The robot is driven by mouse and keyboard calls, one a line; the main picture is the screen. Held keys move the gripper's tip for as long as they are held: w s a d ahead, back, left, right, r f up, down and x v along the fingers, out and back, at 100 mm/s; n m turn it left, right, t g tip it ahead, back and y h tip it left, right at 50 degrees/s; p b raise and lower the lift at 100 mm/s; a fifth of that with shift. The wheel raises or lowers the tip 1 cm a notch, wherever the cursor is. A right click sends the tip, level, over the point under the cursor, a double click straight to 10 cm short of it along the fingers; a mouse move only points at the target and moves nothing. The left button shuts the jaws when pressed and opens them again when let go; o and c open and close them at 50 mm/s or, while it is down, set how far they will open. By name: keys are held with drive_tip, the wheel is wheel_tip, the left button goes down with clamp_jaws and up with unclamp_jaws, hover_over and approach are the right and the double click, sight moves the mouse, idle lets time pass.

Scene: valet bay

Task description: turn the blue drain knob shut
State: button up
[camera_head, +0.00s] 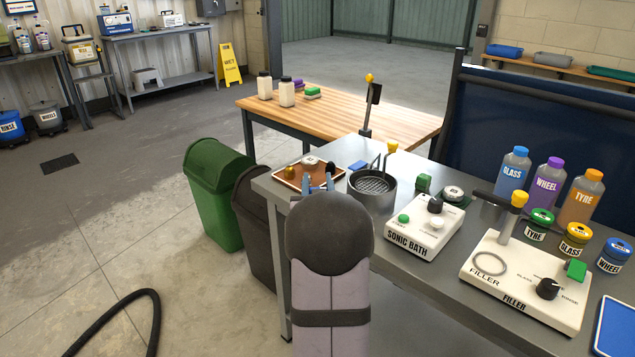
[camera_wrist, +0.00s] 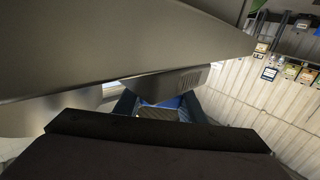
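I cannot make out the blue drain knob for certain in either view. My gripper (camera_head: 317,183) is mostly behind my own dark rounded arm link in the head view. Its two blue fingertips show above the link, apart, near the copper tray at the bench's left end. In the wrist view my gripper (camera_wrist: 160,108) has its two dark blue fingers spread, with a gap between them. A blue patch (camera_wrist: 172,102) shows in that gap, beyond a grey vented part. I cannot tell what it is, and nothing looks gripped.
The copper tray (camera_head: 290,178) and a round basket tank (camera_head: 372,188) stand near my gripper. To their right are the sonic bath box (camera_head: 424,222), the filler (camera_head: 520,280) and several bottles and jars. Green bin (camera_head: 213,195) stands left of the bench. Floor farther left is mostly clear.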

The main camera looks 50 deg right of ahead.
drive_tip(key=c, duration=0.5)
drive_tip(key=shift+o, duration=0.2)
drive_tip(key=shift+n+t+y, duration=0.3)
drive_tip(key=shift+y, duration=0.1)
drive_tip(key=shift+w+a+n+t+y+b, duration=0.15)
drive_tip(key=shift+w+n+t+y+b, duration=0.05)
drive_tip(key=shift+n+t+y+b, duration=0.25)
drive_tip(key=shift+r, duration=0.1)
drive_tip(key=o, duration=1.1)
drive_tip(key=shift+c, duration=0.2)
